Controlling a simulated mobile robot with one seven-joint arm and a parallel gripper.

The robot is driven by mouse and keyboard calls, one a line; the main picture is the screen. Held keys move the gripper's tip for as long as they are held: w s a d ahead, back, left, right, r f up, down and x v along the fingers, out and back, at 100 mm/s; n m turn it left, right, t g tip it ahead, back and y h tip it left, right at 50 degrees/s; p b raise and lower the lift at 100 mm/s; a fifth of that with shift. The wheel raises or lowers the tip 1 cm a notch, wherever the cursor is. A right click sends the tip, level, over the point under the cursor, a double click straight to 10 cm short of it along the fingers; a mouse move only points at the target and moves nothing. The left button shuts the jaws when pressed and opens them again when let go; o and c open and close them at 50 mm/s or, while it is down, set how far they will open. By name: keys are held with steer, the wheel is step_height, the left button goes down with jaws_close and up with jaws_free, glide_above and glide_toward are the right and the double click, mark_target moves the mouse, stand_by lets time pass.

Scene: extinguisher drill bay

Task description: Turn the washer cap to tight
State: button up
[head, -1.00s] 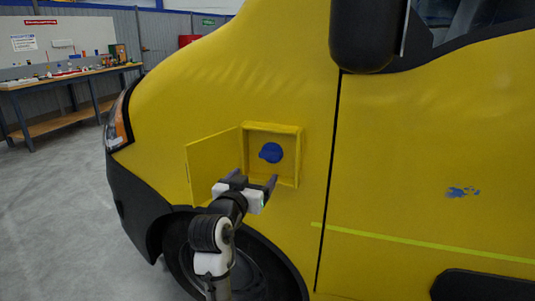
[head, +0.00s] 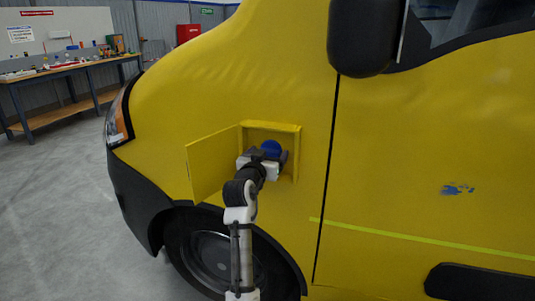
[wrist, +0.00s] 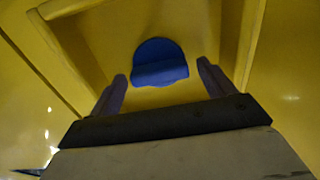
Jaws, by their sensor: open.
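The blue washer cap (head: 271,147) sits in a yellow recessed box (head: 292,169) on the side of the yellow van. My gripper (head: 268,156) is at the mouth of this box, open, just in front of the cap. In the wrist view the cap (wrist: 160,62) shows between and beyond the two fingers of my gripper (wrist: 163,86), with a gap on each side. The box's flap door (head: 214,164) stands open to the left. The cap's lower part is hidden by my gripper in the head view.
The door hangs close to the left of my arm, and the box walls surround the cap closely. The wheel (head: 205,250) is below. A black mirror (head: 358,35) is up to the right. A workbench (head: 60,85) stands far left.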

steer(key=c, duration=1)
steer(key=shift+f+m+b, duration=0.1)
steer(key=shift+m+b, duration=0.3)
steer(key=shift+b, duration=0.1)
steer(key=m+b, duration=0.2)
steer(key=b, duration=0.1)
steer(key=shift+f+m, duration=0.15)
steer(key=shift+m, duration=0.25)
steer(key=m+b, duration=0.4)
steer(key=m, duration=0.1)
steer(key=shift+d, duration=0.1)
steer(key=m+b, duration=0.3)
steer(key=m, duration=0.2)
steer(key=m+b, duration=0.2)
steer(key=m, duration=0.2)
steer(key=shift+d, duration=0.1)
steer(key=shift+m, duration=0.3)
